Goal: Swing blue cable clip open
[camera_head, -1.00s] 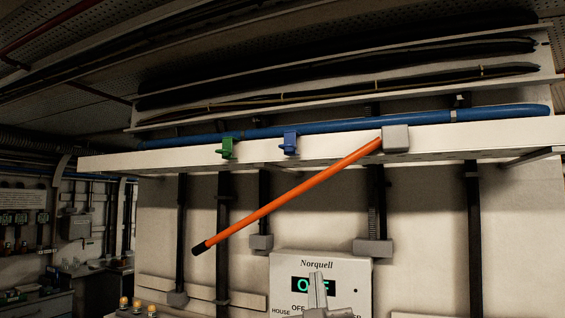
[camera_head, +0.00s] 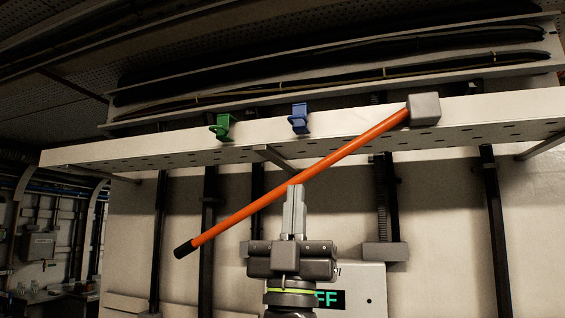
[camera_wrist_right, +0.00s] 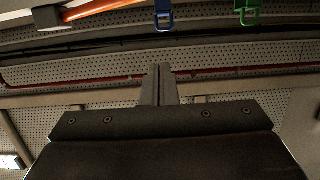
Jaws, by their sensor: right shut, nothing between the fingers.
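The blue cable clip (camera_head: 299,118) hangs on the front edge of the white tray, between the green clip and the grey block. It also shows at the top of the right wrist view (camera_wrist_right: 163,14). My right gripper (camera_head: 294,188) points up below the blue clip, apart from it, with its fingers together and empty. In the right wrist view the closed fingers (camera_wrist_right: 158,72) stand below the blue clip. My left gripper is not in view.
A green clip (camera_head: 222,127) sits left of the blue one. An orange bar (camera_head: 300,180) slants from a grey block (camera_head: 424,109) on the white tray (camera_head: 100,152) down to the left, close to my right fingertips. A control box (camera_head: 362,290) is behind my gripper.

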